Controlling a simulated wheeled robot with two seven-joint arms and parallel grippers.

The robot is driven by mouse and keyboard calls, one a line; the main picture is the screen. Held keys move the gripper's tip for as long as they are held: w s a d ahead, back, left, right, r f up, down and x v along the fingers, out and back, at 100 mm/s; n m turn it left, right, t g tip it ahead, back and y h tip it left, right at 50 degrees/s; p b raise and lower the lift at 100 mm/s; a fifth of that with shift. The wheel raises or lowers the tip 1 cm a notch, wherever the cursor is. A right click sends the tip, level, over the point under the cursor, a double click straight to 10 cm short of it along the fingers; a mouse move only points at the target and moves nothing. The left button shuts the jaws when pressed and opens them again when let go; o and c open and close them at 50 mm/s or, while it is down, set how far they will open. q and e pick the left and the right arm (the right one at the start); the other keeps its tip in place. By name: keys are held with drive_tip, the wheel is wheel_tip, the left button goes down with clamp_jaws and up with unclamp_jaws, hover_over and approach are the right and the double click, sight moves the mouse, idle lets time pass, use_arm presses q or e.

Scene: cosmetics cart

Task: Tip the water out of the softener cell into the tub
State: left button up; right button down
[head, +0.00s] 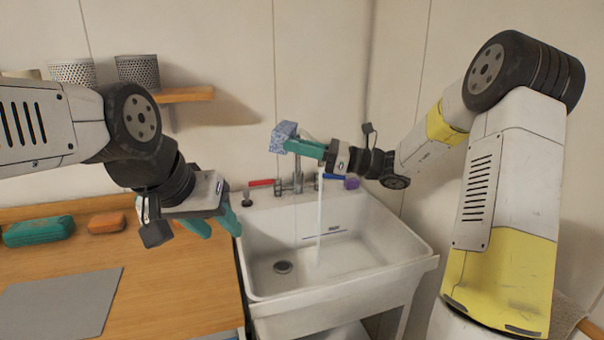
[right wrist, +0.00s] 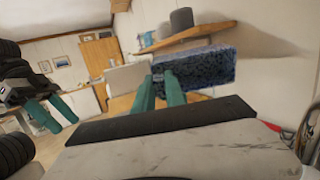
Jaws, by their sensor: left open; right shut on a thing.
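A blue speckled block (head: 284,135) is in my right gripper (head: 294,146), held above the white tub (head: 262,225); I cannot tell whether it is the softener cell. It also shows in the right wrist view (right wrist: 205,70), between the green fingertips. A thin pale stream of water (head: 320,215) falls into the tub below the right gripper; its upper end is hidden behind the gripper. A dark drain (head: 283,267) shows in the tub floor. My left gripper (head: 222,228) is open and empty at the tub's left rim.
A tap (head: 297,182) with red and blue handles stands at the tub's back, with a purple item (head: 352,183) to its right. A teal case (head: 40,230), an orange block (head: 107,222) and a grey mat (head: 62,302) lie on the wooden counter (head: 165,285). A shelf (head: 185,95) is above.

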sight(285, 154)
drive_tip(key=h, duration=0.2)
drive_tip(key=shift+a+r+h, duration=0.15)
drive_tip(key=shift+a+h, duration=0.05)
drive_tip(key=shift+h, duration=0.1)
drive_tip(key=h, duration=0.1)
drive_tip(key=a+h, duration=0.1)
drive_tip(key=h, duration=0.1)
drive_tip(key=g+h+b, duration=0.1)
drive_tip(key=h, duration=0.1)
drive_tip(key=shift+w+a+f, duration=0.1)
drive_tip(key=shift+a+f, duration=0.1)
drive_tip(key=shift+a, duration=0.15)
drive_tip(key=h, duration=0.3)
drive_tip(key=shift+a+f+g, duration=0.15)
drive_tip(key=shift+f+g, duration=0.1)
drive_tip(key=shift+g, duration=0.05)
drive_tip(key=shift+w+a+f+h, duration=0.1)
drive_tip(key=shift+a+h, duration=0.15)
drive_tip(key=shift+h, duration=0.45)
drive_tip(key=w+a+f+g+h+b, duration=0.1)
drive_tip(key=w+a+h+b, duration=0.1)
drive_tip(key=a+h, duration=0.4)
drive_tip(key=shift+w+g+h, duration=0.3)
drive_tip(key=shift+w+h, duration=0.1)
drive_tip(key=shift+h, duration=0.6)
drive_tip(key=shift+a, duration=0.1)
drive_tip(key=shift+s+f, duration=0.1)
